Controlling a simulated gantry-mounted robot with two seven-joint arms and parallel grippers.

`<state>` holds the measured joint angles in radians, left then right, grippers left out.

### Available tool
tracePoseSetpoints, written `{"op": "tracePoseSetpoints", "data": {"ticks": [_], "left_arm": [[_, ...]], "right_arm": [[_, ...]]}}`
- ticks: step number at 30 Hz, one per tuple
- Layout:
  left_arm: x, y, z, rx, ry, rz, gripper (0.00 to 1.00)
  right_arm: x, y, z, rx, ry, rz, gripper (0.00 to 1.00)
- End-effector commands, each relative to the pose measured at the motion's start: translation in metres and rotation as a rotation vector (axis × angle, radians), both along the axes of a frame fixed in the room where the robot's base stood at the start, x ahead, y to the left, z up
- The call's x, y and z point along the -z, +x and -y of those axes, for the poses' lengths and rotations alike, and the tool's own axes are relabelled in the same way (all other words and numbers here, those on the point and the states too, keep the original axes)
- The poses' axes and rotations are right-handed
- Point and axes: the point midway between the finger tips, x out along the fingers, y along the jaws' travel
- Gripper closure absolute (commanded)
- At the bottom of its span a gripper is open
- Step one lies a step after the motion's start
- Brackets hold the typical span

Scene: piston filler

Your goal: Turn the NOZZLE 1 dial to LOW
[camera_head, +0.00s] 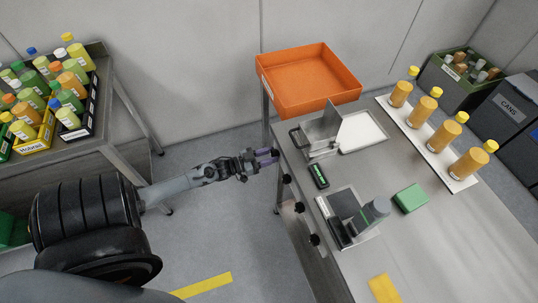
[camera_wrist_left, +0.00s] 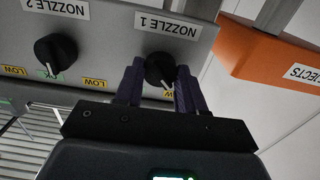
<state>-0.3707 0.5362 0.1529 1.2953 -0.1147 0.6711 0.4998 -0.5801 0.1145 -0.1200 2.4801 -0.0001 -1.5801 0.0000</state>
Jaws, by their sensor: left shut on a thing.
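In the left wrist view the panel shows upside down. The black NOZZLE 1 dial (camera_wrist_left: 159,68) sits between the two purple fingers of my left gripper (camera_wrist_left: 160,85), which is shut on it. A white pointer mark shows at the dial's lower edge in the picture, beside a yellow label (camera_wrist_left: 168,95) of which only a "W" is readable; the fingers hide the rest. The NOZZLE 1 name label (camera_wrist_left: 168,24) is clear. In the head view my left gripper (camera_head: 267,157) is at the table's front edge and hides this dial. My right gripper is not in view.
The black NOZZLE 2 dial (camera_wrist_left: 55,51) is beside it, with its pointer toward a green label (camera_wrist_left: 48,75). An orange bin (camera_head: 308,80) stands beyond the gripper. Filled bottles (camera_head: 437,120) stand on the table. Floor before the table is clear.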

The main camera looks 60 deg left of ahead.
Motion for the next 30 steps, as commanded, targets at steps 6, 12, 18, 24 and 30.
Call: {"op": "tracePoseSetpoints", "data": {"ticks": [6, 12, 18, 24, 30], "left_arm": [[0.001, -0.001, 0.0, -0.001, -0.003, -0.003, 0.91], [0.001, -0.001, 0.0, -0.001, -0.002, -0.002, 0.36], [0.0, 0.0, 0.0, -0.001, -0.001, -0.001, 0.36], [0.001, -0.006, -0.001, -0.001, -0.001, -0.003, 0.36], [0.0, -0.032, -0.004, -0.001, 0.0, -0.004, 0.36]], "right_arm": [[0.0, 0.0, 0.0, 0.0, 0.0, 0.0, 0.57], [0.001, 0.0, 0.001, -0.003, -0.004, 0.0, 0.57], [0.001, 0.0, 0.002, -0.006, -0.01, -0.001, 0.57], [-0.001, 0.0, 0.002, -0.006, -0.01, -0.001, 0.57], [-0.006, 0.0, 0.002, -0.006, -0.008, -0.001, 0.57]]}}
